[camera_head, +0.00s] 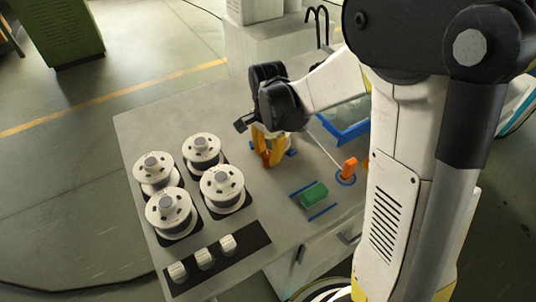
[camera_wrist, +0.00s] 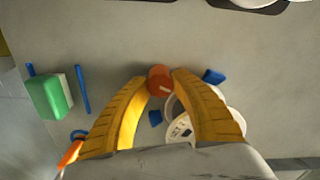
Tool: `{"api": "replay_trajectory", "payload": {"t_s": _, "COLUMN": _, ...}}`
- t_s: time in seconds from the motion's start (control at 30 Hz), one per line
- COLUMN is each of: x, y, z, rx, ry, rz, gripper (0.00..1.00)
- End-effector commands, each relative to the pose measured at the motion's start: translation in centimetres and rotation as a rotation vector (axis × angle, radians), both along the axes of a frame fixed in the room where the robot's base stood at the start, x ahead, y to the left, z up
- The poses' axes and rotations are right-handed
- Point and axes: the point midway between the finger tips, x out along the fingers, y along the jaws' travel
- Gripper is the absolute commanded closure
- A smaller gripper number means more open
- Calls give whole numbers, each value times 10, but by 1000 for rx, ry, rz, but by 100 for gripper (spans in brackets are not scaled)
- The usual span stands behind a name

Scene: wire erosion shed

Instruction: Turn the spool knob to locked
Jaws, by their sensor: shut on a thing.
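An orange-red spool knob (camera_wrist: 160,79) shows in the wrist view between the tips of my gripper's two yellow fingers. My gripper (camera_wrist: 159,84) is shut on the knob. Blue marks (camera_wrist: 214,76) sit beside the plate. In the head view my gripper (camera_head: 269,160) points down at the table, and the knob (camera_head: 267,158) shows only in part between its fingers. I cannot tell which setting the knob stands at.
Several white spools (camera_head: 222,187) stand on dark pads at the left of the grey table (camera_head: 140,125). A black strip (camera_head: 255,237) with white blocks lies in front. A green block (camera_head: 314,194), an orange handle (camera_head: 348,167) and a blue-rimmed bin (camera_head: 350,131) are to the right.

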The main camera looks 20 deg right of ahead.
Motion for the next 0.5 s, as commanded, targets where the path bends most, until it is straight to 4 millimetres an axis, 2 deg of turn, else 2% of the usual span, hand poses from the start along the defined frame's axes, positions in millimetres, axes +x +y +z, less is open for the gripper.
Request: {"api": "replay_trajectory", "payload": {"t_s": 0.5, "x": 0, "y": 0, "z": 0, "rx": -1, "ry": 0, "rz": -34, "gripper": 100}}
